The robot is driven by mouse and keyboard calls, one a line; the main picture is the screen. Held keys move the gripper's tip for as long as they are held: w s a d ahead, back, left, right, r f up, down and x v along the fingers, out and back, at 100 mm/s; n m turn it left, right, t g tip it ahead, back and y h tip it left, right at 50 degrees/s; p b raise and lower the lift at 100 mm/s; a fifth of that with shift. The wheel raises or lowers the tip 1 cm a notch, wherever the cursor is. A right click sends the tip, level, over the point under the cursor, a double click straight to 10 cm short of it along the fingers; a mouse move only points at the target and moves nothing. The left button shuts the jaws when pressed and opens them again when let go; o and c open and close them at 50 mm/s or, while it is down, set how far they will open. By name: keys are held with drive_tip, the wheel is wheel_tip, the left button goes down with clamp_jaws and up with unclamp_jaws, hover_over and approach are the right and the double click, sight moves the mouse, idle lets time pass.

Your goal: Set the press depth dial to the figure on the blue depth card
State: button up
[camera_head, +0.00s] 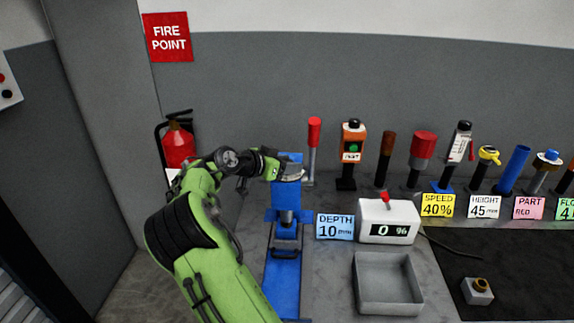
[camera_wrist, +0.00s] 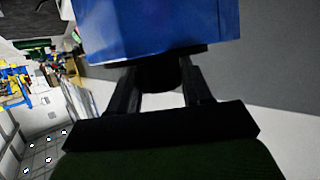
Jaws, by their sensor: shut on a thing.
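The blue depth card (camera_head: 335,227) stands beside the press and reads "DEPTH 10 mm". The blue press (camera_head: 283,270) stands at the centre left, and its blue head fills the top of the wrist view (camera_wrist: 155,28). My gripper (camera_head: 280,168) is at the top of the press. In the wrist view its two fingers (camera_wrist: 161,82) are shut on a dark round knob at the blue head, the depth dial (camera_wrist: 160,76). The dial's scale and setting are hidden, so I cannot read them.
A white box (camera_head: 388,218) with a small red switch shows "0 %". An empty grey tray (camera_head: 388,285) lies in front of it. Yellow, white, pink and green cards line the bench, with several levers and knobs behind. A red lever (camera_head: 314,140) stands close right of the press.

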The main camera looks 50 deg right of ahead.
drive_tip(key=shift+f+b, duration=0.1)
drive_tip(key=shift+b, duration=0.25)
drive_tip(key=n+t+b, duration=0.2)
drive_tip(key=b, duration=0.2)
drive_tip(key=shift+f+t, duration=0.15)
drive_tip(key=shift+t, duration=0.15)
drive_tip(key=n+t+b, duration=0.2)
drive_tip(key=t+b, duration=0.1)
drive_tip(key=shift+s+d+n+y+b, duration=0.1)
drive_tip(key=shift+s+n+y+b, duration=0.05)
drive_tip(key=shift+n+y+b, duration=0.2)
drive_tip(key=n+t+b, duration=0.1)
drive_tip(key=n+t+y+b, duration=0.1)
drive_tip(key=n+t, duration=0.1)
drive_tip(key=n+t+y+b, duration=0.1)
drive_tip(key=shift+r, duration=0.25)
drive_tip(key=shift+n+t+y, duration=1.15)
drive_tip(key=shift+n+t, duration=0.05)
drive_tip(key=shift+n, duration=0.15)
drive_tip(key=o, duration=1)
